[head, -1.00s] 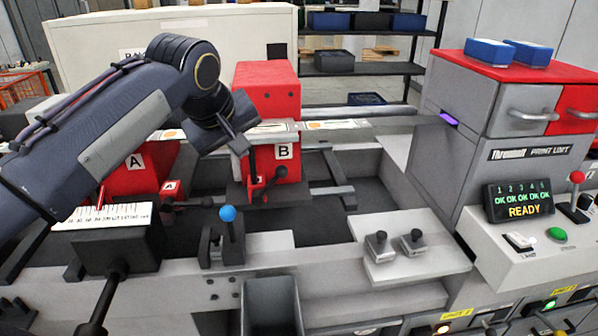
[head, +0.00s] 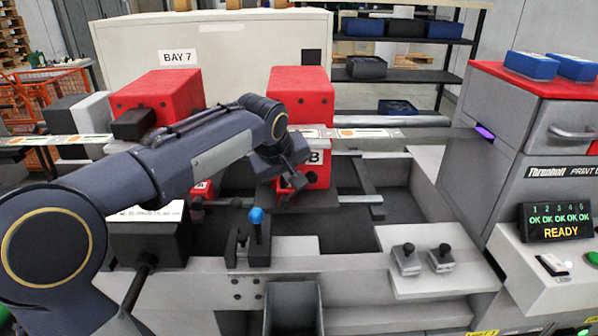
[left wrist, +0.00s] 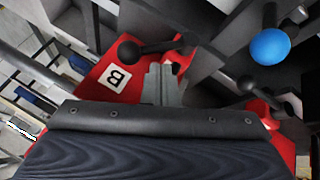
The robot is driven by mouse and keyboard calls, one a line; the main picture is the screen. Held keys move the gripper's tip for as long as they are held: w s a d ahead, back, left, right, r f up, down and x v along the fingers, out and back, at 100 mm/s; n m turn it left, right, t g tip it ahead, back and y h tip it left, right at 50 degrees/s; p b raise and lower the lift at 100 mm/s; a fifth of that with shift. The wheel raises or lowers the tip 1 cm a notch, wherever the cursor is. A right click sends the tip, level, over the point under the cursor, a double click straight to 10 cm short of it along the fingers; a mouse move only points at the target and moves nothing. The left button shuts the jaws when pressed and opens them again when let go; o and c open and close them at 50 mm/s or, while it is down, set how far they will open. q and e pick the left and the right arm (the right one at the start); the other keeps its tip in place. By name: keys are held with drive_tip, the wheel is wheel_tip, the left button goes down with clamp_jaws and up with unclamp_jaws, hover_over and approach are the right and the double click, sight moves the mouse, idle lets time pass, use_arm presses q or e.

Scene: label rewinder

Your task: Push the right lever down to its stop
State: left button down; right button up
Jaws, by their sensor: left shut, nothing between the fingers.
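The red unit marked B (head: 300,95) stands behind my left gripper. Its black lever with a ball knob (left wrist: 130,50) shows in the left wrist view, beside the white B label (left wrist: 115,77). In the head view my gripper and arm hide most of that lever. My left gripper (head: 293,182) is shut and empty, in front of unit B. Its fingertips (left wrist: 165,82) show against the red unit in the left wrist view, close to the lever; I cannot tell whether they touch it. My right gripper is not in view.
Another red unit (head: 160,95) stands to the left, partly behind my arm. A blue-knobbed lever (head: 257,230) stands upright in front of unit B. Two small black-knobbed parts (head: 408,262) sit on a plate at right. A display (head: 555,222) reads READY.

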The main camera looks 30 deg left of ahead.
sight(311, 181)
use_arm(q)
drive_tip(key=shift+w+d+f, duration=0.15)
drive_tip(key=shift+w+d, duration=0.15)
drive_tip(key=shift+w, duration=0.2)
drive_tip(key=shift+w+d+f, duration=0.15)
drive_tip(key=shift+w+d, duration=0.1)
drive_tip(key=shift+w, duration=0.25)
drive_tip(key=shift+d, duration=0.1)
drive_tip(key=shift+w+d+f+m+g+y+p, duration=0.25)
drive_tip(key=shift+w+d+g+y+p, duration=0.1)
drive_tip(key=shift+d+y+p, duration=0.15)
drive_tip(key=shift+w+d+f+m+g+y+p, duration=0.15)
drive_tip(key=shift+w+d+f+g+y+p, duration=0.15)
drive_tip(key=shift+d+y, duration=0.25)
drive_tip(key=w+d+f+m+g+y+b, duration=0.1)
drive_tip(key=w+d+f+g+y, duration=0.1)
drive_tip(key=f+y, duration=0.3)
drive_tip(key=shift+d+f+m+g, duration=0.25)
drive_tip(key=shift+d+g, duration=0.2)
drive_tip(key=shift+d, duration=0.35)
drive_tip(key=shift+f, duration=0.1)
